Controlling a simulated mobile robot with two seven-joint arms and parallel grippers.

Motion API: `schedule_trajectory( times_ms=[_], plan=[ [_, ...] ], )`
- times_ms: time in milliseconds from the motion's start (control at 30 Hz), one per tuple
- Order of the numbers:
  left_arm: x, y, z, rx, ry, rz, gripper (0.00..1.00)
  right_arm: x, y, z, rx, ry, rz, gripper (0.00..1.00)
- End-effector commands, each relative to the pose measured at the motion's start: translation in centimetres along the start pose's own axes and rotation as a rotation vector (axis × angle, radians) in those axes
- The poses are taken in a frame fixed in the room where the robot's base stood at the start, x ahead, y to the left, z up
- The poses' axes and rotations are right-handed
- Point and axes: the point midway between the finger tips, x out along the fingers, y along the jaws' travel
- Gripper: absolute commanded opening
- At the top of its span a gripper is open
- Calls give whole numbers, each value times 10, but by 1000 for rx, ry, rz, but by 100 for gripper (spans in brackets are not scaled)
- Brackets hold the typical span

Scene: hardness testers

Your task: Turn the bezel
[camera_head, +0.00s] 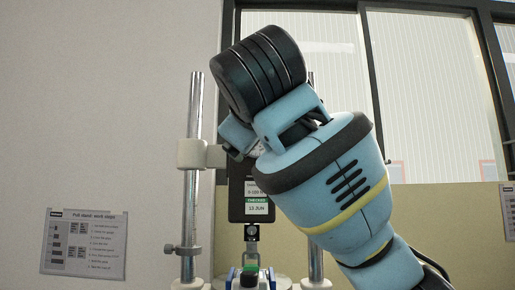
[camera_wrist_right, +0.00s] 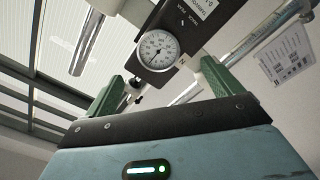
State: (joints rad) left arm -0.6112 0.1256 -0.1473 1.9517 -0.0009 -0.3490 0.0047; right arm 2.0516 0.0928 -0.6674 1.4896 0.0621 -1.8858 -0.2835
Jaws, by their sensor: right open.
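A dial gauge with a white face (camera_wrist_right: 157,50) and a thin bezel (camera_wrist_right: 140,46) around it sits on the dark tester body (camera_wrist_right: 188,28) in the right wrist view. My right gripper (camera_wrist_right: 163,76) is open, with one green finger on each side below the dial. The dial appears beyond the fingertips and between them; I see no contact with the bezel. My left gripper is out of view.
A metal column (camera_head: 193,130) with a pale clamp (camera_head: 194,154) stands left of the tester, and another stands behind my arm. A small fixture (camera_head: 249,276) is below the tester. A work-steps sheet (camera_head: 84,244) hangs on the left wall. Windows fill the back right.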

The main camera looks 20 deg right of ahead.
Motion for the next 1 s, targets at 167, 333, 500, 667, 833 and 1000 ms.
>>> schedule_trajectory(
  times_ms=[167,333,500,667,833,1000],
  plan=[
    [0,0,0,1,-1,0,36,-1,1,-1,0,2,2,91],
    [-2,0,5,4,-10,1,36,2,1,0,0,1,1,91],
    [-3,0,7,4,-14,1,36,20,0,0,0,-3,0,91],
    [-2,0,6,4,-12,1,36,45,0,0,0,-3,-1,91],
    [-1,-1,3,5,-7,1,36,66,1,0,1,-1,1,91],
    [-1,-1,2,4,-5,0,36,76,1,0,0,0,1,91]
  ],
)
